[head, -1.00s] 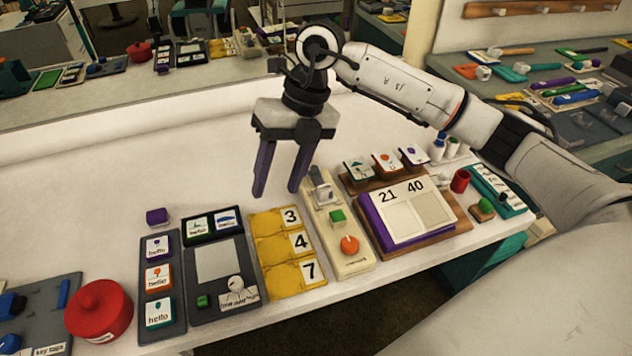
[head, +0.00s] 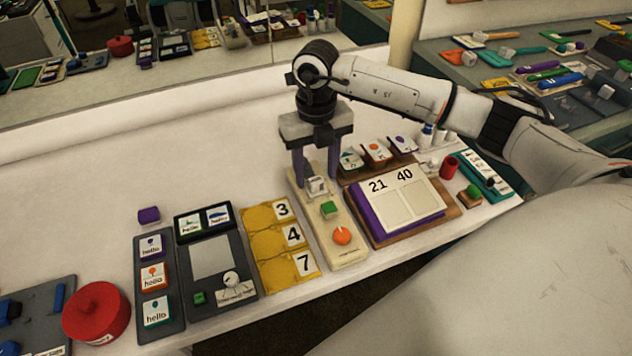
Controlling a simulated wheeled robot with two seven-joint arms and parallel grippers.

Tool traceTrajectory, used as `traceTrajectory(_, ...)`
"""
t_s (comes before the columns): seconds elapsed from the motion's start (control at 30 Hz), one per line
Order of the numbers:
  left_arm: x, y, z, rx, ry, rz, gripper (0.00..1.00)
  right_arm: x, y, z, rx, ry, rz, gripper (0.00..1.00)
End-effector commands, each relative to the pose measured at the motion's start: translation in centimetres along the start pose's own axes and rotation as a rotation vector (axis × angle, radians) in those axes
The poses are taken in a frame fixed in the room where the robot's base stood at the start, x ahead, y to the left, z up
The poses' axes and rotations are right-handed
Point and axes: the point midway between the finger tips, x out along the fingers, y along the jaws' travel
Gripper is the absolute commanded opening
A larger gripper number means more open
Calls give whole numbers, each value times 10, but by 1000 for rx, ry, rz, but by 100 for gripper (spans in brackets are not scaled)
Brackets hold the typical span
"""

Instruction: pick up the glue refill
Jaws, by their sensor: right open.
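No object carries a readable glue refill label, so I cannot tell for sure which one it is. A small grey-white block (head: 317,186) sits at the far end of a cream board (head: 347,254), which also bears a green block (head: 329,209) and an orange knob (head: 342,236). My right gripper (head: 316,180) points down over that far end, its two dark purple fingers apart on either side of the grey-white block. Whether they touch it cannot be told. Small white bottles (head: 427,134), one blue-topped, stand at the back right. My left gripper is not in view.
Yellow number cards (head: 273,240) lie left of the cream board. A purple pad with a 21/40 sheet (head: 405,204) and picture-card blocks stand right of it. A red pot (head: 97,312) is at front left. The white table behind the row is clear.

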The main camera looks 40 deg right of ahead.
Motion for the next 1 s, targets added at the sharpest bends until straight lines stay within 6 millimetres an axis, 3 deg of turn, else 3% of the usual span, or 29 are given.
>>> traceTrajectory(0.33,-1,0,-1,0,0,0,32,9,0,0,-1,-1,0,45)
traceTrajectory(0.6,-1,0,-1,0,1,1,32,8,0,0,-1,-1,1,3)
traceTrajectory(0.87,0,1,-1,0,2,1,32,5,1,0,-1,-2,1,3)
traceTrajectory(1.0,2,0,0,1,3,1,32,-12,1,1,-2,-5,3,3)
